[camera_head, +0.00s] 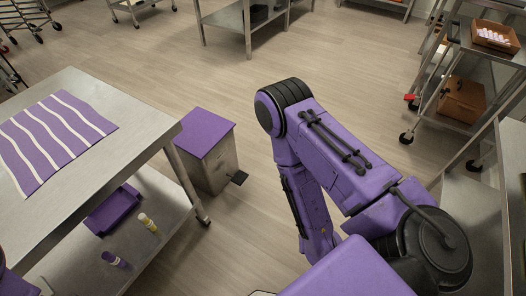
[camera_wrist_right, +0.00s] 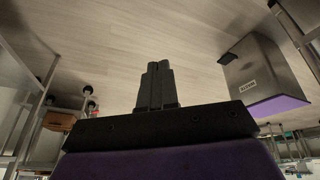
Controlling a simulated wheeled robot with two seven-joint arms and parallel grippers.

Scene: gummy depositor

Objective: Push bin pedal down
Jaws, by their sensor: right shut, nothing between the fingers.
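The bin (camera_head: 208,158) is a steel box with a purple lid, standing on the floor beside the left table. Its black pedal (camera_head: 238,177) sticks out low at the bin's front right. The bin (camera_wrist_right: 268,72) shows upside down at the right of the right wrist view, with the dark pedal (camera_wrist_right: 228,58) at its base. My right gripper (camera_wrist_right: 157,68) is shut and empty, pointing over bare floor, apart from the bin and pedal. In the head view my right arm reaches down right of the bin, its gripper hidden. My left gripper is out of view.
A steel table (camera_head: 150,118) with a striped cloth (camera_head: 55,135) stands left of the bin. Its lower shelf (camera_head: 165,205) holds a purple tray (camera_head: 112,210) and bottles. A wheeled rack (camera_head: 490,130) with boxes stands at right. Floor between bin and arm is clear.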

